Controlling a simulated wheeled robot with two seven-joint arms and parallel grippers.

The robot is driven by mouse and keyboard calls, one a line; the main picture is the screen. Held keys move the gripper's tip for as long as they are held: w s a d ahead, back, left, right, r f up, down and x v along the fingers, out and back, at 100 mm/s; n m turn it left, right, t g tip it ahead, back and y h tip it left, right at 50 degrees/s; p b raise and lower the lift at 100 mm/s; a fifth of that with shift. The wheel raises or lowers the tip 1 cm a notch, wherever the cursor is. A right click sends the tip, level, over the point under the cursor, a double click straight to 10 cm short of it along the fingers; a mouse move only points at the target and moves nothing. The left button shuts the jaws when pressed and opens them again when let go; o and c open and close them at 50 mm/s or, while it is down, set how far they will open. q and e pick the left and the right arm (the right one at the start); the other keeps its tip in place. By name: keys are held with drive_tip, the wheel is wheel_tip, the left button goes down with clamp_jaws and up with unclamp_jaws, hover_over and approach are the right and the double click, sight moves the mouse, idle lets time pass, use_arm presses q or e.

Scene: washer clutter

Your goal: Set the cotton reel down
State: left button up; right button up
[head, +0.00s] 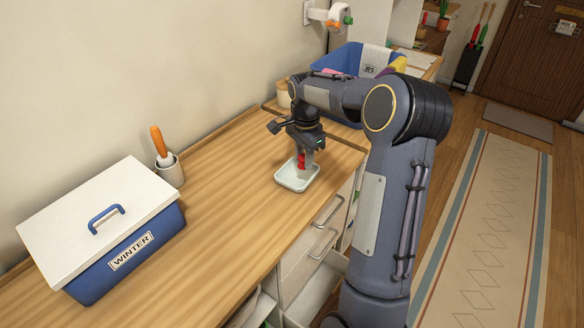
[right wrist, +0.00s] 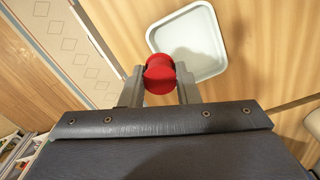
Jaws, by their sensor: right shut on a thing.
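The red cotton reel (right wrist: 160,75) is between the fingers of my right gripper (right wrist: 160,88), which is shut on it. In the head view the reel (head: 301,160) shows as a small red piece under my right gripper (head: 303,157), which points down. A pale, shallow square tray (head: 284,183) lies on the wooden counter beneath the gripper. In the right wrist view the tray (right wrist: 212,68) lies beyond the reel, and the reel overlaps its near left corner. I cannot tell whether the reel touches the tray. My left gripper is out of view.
A blue box with a white lid marked WINTER (head: 125,248) stands at the left of the counter (head: 225,172). A cup with an orange-handled tool (head: 168,170) stands near the wall. A blue bin (head: 345,60) stands behind my right arm. The counter between box and tray is clear.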

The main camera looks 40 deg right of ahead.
drive_tip(key=p, duration=0.1)
hover_over(292, 181)
wheel_tip(292, 181, down, 5)
drive_tip(key=shift+s+r, duration=0.1)
drive_tip(key=shift+r, duration=0.1)
drive_tip(key=shift+f, duration=1.7)
drive_tip(key=shift+f, duration=0.15)
drive_tip(key=o, duration=0.9)
